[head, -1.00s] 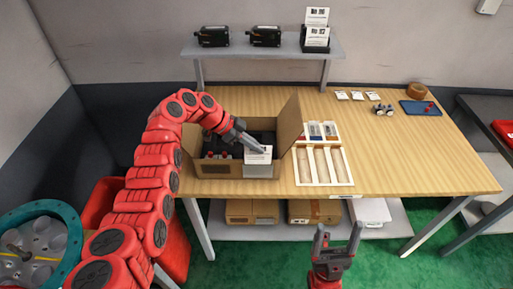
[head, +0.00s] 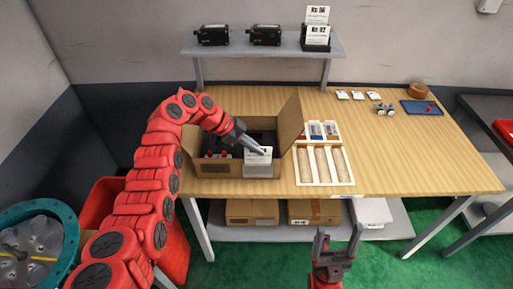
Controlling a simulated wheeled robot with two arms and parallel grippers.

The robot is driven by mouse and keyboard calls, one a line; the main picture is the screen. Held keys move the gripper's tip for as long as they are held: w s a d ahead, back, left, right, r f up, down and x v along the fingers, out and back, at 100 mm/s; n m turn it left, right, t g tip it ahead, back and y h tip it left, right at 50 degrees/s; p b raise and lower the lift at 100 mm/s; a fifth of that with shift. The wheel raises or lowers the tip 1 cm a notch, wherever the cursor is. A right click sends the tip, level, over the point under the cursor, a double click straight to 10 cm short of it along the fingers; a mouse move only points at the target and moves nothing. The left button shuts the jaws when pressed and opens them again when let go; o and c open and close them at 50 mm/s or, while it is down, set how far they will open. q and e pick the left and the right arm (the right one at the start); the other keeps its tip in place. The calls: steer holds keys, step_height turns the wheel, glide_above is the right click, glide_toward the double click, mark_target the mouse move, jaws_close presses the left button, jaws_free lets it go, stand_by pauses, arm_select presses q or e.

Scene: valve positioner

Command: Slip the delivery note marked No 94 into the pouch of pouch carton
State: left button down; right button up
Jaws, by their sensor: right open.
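The open pouch carton (head: 218,169) stands near the front left of the table, with a pale pouch (head: 258,171) on its front face. A white delivery note (head: 254,158) stands upright at the pouch, its lower edge at or behind the pouch's top; I cannot tell how deep it sits. Its number is too small to read. My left gripper (head: 264,152) reaches over the carton from the left, its fingertips closed on the note's upper part. My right gripper (head: 338,243) is open and empty, low in front of the table.
A holder (head: 316,38) with more notes stands on the raised shelf beside two black devices (head: 264,36). A compartment tray (head: 322,166) lies right of the carton, close to its raised flap (head: 291,124).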

arm_select(q)
steer(key=shift+f+b, duration=1.75)
steer(key=shift+f, duration=0.05)
steer(key=c, duration=1)
jaws_free()
steer(key=shift+r, duration=0.1)
